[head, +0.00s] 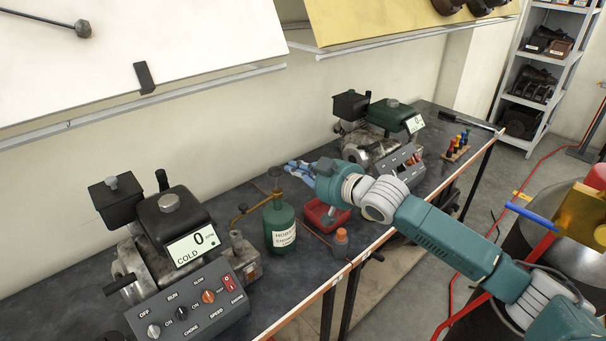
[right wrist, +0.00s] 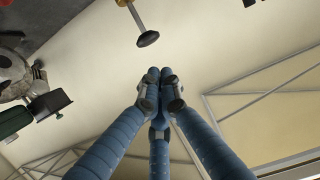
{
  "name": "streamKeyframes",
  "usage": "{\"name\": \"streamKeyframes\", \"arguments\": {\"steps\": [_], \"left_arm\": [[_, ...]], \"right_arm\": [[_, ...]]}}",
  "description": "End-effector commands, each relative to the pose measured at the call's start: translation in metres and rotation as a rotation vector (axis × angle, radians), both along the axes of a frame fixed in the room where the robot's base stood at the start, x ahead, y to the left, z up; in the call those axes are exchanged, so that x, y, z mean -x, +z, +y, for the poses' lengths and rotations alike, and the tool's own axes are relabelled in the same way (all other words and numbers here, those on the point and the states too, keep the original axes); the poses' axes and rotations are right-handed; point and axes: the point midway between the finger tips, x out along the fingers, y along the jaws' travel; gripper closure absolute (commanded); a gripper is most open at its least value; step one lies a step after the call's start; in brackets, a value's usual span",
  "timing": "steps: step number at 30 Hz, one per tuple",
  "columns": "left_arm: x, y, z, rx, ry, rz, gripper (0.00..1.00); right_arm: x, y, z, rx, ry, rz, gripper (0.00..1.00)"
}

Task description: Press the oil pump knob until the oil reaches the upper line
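The green oil can (head: 281,228) with a white label stands on the dark bench, with a brass pump and spout on top. Its dark round knob (head: 276,171) is raised above the can. In the right wrist view the knob (right wrist: 148,39) shows on its stem, beyond and above the fingertips. My right gripper (head: 292,170) is just right of the knob at about its height, pointing left. In the right wrist view its blue fingers (right wrist: 160,82) meet at their tips with nothing between them. They look apart from the knob. I cannot make out an oil level or lines. My left gripper is out of view.
An engine with a display reading 0 and COLD (head: 193,243) stands left, behind a control panel (head: 188,306). A red tray (head: 325,217) and a small orange-capped bottle (head: 341,243) are right of the can. A second engine (head: 392,116) stands farther back.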

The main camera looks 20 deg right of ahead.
Motion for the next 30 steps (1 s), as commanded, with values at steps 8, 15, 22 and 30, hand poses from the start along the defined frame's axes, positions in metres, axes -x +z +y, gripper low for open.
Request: {"name": "streamKeyframes", "arguments": {"steps": [8, 15, 22, 30], "left_arm": [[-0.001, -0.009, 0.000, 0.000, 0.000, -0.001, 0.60], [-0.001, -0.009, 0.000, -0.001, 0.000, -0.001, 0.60], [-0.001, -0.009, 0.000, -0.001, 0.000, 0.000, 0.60], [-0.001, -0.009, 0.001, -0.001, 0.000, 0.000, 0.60]], "right_arm": [[0.025, 0.006, -0.009, 0.000, 0.001, 0.000, 1.00], [0.026, 0.008, -0.009, -0.002, 0.001, -0.001, 1.00], [0.026, 0.008, -0.009, -0.002, 0.001, -0.001, 1.00], [0.026, 0.008, -0.009, -0.002, 0.001, -0.001, 1.00]]}}
